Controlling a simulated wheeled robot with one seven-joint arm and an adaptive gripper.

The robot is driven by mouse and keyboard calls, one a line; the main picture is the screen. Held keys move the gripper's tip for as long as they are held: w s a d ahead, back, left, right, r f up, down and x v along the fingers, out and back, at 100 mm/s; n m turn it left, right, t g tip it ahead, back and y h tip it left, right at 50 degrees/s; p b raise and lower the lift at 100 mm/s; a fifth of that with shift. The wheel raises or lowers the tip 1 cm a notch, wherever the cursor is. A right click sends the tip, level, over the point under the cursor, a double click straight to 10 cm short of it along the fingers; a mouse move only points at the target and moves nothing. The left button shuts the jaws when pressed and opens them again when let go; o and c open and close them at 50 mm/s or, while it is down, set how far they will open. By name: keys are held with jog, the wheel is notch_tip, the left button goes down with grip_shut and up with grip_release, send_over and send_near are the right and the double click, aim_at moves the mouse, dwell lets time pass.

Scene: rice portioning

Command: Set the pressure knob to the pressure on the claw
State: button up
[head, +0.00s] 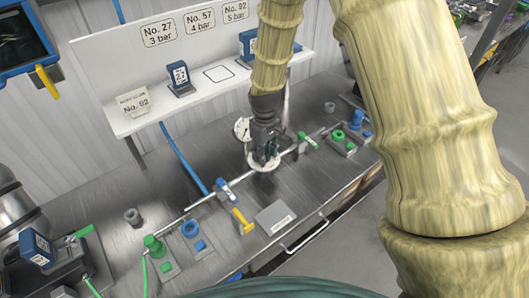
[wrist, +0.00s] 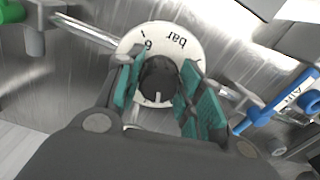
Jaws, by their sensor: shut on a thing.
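The pressure knob (wrist: 157,76) is dark and round, with a white mark pointing toward the bottom of the wrist view. It sits on a white dial (wrist: 183,43) lettered "bar", with a 6 legible; other figures are hidden by my fingers. My gripper (wrist: 160,92) has a green-padded finger on each side of the knob and is shut on it. In the head view my gripper (head: 263,150) points down over the white dial (head: 263,166), hiding the knob. A blue device (head: 179,78) with a white number label stands on the shelf; whether it is the claw, I cannot tell.
Wall signs read No. 27 3 bar (head: 158,34), No. 57 4 bar (head: 200,20) and No. 92 5 bar (head: 235,11). A card (head: 134,102) on the shelf reads No. 92. A metal pipe with a blue valve (head: 226,187) and a yellow handle (head: 242,220) lie beside the dial.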

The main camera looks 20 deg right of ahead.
jog(key=m, duration=0.6)
jog(key=shift+a, duration=0.1)
jog(key=m, duration=0.6)
jog(key=shift+w+m+p, duration=0.1)
jog(key=shift+m+p, duration=0.2)
jog(key=shift+p, duration=0.1)
jog(key=o, duration=1)
jog(key=shift+a, duration=0.1)
notch_tip(320, 180, up, 12)
dwell(0.7)
